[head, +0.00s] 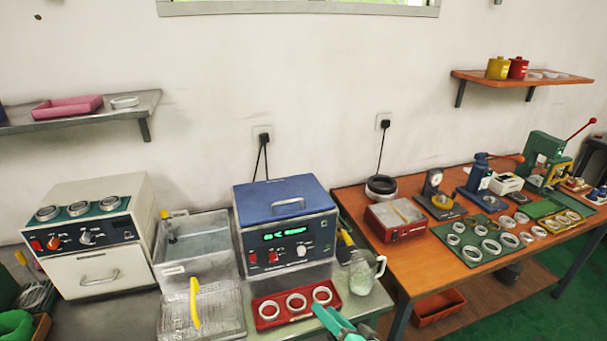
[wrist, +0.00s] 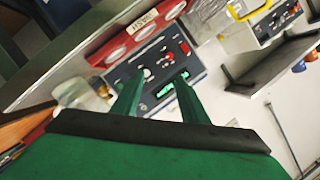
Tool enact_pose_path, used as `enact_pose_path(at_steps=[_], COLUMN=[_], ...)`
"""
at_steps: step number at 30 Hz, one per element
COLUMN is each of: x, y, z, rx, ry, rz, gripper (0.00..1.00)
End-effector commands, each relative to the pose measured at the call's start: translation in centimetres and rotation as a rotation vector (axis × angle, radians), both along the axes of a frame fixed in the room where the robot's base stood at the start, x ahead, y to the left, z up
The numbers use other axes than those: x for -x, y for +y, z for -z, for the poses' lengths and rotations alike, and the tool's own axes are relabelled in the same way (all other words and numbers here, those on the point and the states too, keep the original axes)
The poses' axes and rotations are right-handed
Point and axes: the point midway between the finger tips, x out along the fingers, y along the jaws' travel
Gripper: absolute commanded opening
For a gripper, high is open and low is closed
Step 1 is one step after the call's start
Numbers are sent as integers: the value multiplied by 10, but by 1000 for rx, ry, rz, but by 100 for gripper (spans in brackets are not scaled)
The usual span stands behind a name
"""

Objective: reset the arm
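My gripper (head: 338,322) shows at the bottom edge of the head view, in front of the red tray and near the glass jug. In the wrist view its two green fingers (wrist: 156,92) stand apart with nothing between them. The rest of my arm is out of the head view.
A red tray (head: 257,325) with three rings lies before the blue-lidded machine (head: 287,218); its WASH label (wrist: 141,24) shows in the wrist view. A glass jug (head: 361,272) stands right of it. A wire basket (head: 230,322) is left. The orange bench (head: 408,282) holds several rings and tools.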

Motion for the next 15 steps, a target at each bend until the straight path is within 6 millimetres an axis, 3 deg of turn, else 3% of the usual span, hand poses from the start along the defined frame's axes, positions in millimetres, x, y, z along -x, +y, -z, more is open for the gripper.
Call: enact_pose_path(at_steps=[15], x=[32], y=[1], z=[58], rx=[57], ry=[65], rz=[126], gripper=[40])
